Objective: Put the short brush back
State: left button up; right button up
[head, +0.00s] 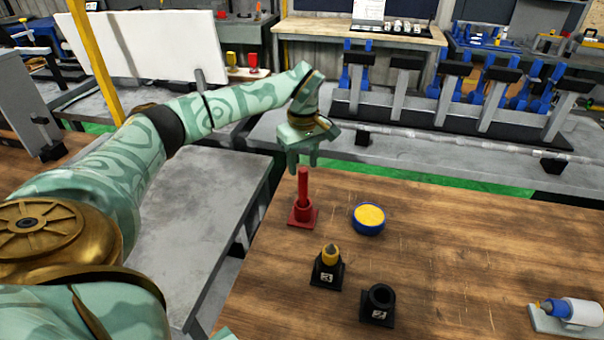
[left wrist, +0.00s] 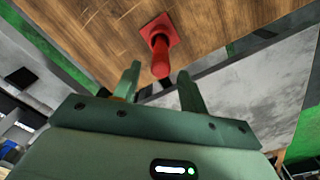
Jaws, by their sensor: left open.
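A red upright handle (head: 303,184) stands in a red square-based holder (head: 304,216) near the table's far left edge. The left wrist view also shows the handle (left wrist: 160,62) and the holder's base (left wrist: 161,27). I see no bristles, so I cannot tell if this is the short brush. My left gripper (head: 303,167) is open and empty, pointing down just above the handle's top. In the left wrist view the handle's end shows between the fingers (left wrist: 160,82), beyond them. My right gripper is not in view.
On the wooden table (head: 450,250) stand a blue bowl with yellow content (head: 369,218), a black holder marked 3 with a yellow-collared piece (head: 328,268), and an empty black holder (head: 378,305). A white and blue bottle-like tool (head: 572,311) lies at right. The table's middle right is clear.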

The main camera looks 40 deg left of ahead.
pick_arm(q)
notch_tip(320, 180, up, 6)
jog(key=shift+f+p, duration=0.2)
jog(key=shift+p, duration=0.35)
